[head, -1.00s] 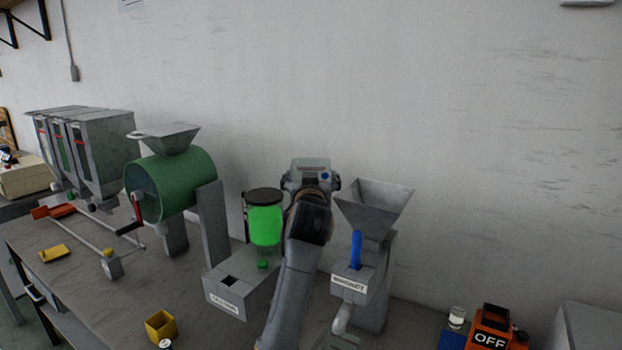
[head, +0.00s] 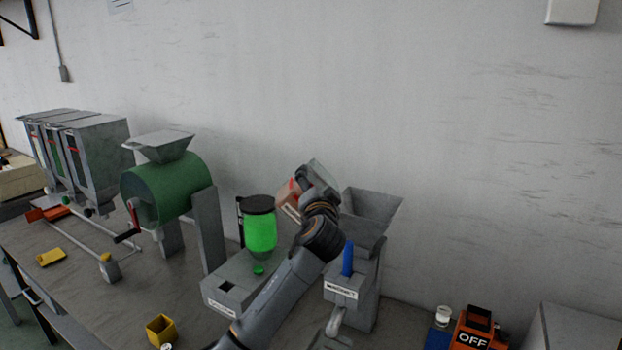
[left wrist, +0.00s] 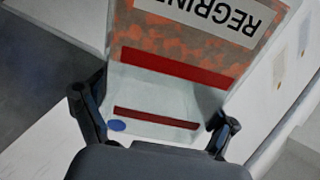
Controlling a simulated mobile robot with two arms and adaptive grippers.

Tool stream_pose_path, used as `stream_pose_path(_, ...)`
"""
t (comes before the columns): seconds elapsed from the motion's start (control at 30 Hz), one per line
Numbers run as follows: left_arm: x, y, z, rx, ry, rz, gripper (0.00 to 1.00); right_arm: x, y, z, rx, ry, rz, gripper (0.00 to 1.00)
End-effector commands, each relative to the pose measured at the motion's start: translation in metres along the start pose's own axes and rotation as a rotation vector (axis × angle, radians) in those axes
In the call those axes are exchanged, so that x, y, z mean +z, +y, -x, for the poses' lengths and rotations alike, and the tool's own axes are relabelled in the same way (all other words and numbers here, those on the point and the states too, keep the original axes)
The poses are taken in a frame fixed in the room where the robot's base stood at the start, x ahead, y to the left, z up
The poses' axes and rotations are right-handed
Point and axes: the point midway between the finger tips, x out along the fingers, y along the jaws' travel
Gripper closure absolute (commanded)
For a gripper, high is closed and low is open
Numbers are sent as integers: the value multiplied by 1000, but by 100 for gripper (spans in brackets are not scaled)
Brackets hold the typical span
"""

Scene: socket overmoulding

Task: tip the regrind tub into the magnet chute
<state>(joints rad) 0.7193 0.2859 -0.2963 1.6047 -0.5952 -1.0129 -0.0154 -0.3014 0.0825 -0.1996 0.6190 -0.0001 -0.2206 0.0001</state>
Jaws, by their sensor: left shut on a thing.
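My left gripper (head: 312,184) is shut on the regrind tub (head: 288,192), a clear box with orange speckled contents, and holds it in the air. In the left wrist view the tub (left wrist: 190,50) sits between the two fingers, with red stripes, a blue dot and an upside-down REGRIND label. In the head view the tub is tilted and partly hidden by the gripper. The magnet chute (head: 372,207) is a grey hopper just right of and below the gripper, with a blue handle (head: 347,258) and a MAGNET label. My right gripper is out of view.
A bright green jar (head: 260,230) on a grey base stands left of my arm. A green drum with a hopper (head: 165,188) is farther left. A yellow cup (head: 161,330) stands at the front. An orange OFF box (head: 475,332) is at the right.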

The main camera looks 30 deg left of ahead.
Motion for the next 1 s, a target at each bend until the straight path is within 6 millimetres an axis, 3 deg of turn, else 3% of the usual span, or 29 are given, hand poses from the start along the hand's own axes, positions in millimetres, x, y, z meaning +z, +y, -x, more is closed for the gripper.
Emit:
stream_pose_path(0.03, -2, 8, 1, 21, -6, -38, 62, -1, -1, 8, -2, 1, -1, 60)
stream_pose_path(0.67, -51, 26, 2, 22, 1, -443, 62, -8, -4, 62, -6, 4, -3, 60)
stream_pose_path(1.0, -63, 20, 1, 13, 3, -652, 62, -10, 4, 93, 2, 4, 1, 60)
